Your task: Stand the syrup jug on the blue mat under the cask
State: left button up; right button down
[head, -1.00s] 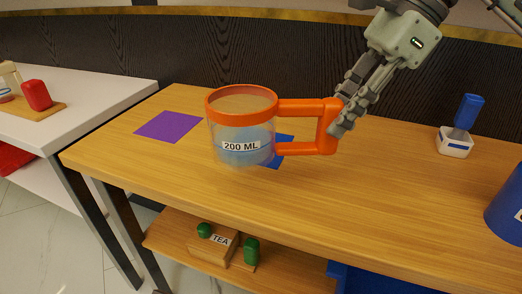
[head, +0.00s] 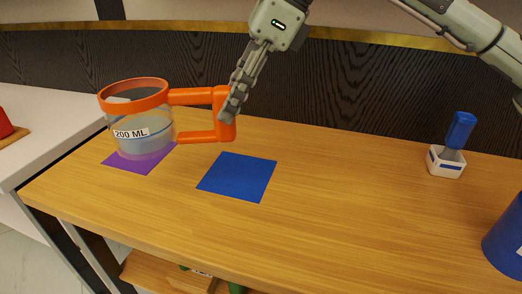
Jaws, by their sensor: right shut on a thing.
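A clear jug (head: 150,132) with an orange rim and handle and a "200 ML" label is upright, with pale liquid showing inside. My right gripper (head: 232,108) is shut on the jug's orange handle. The jug is at the purple mat (head: 128,164), over its far part; I cannot tell whether its base touches. The blue mat (head: 238,178) lies bare on the wooden counter, to the right of the jug and nearer me. No cask is recognisable in view. My left gripper is not in view.
A white holder (head: 445,166) with a blue-handled tool stands at the right. A blue container (head: 508,240) is cut off at the right edge. The wooden counter (head: 340,200) between them and the blue mat is clear. A dark wall closes the back.

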jog(key=w+d+f, duration=0.1)
jog(key=d+f, duration=0.2)
jog(key=w+d+f+p, duration=0.1)
jog(key=w+d+f, duration=0.1)
jog(key=d+f, duration=0.1)
jog(key=w+d+f+p, duration=0.1)
jog(key=d+f, duration=0.2)
jog(key=f, duration=0.1)
jog(key=shift+w, duration=0.35)
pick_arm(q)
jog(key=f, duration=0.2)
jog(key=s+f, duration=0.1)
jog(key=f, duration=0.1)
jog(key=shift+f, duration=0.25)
pick_arm(e)
jog(key=shift+f, duration=0.15)
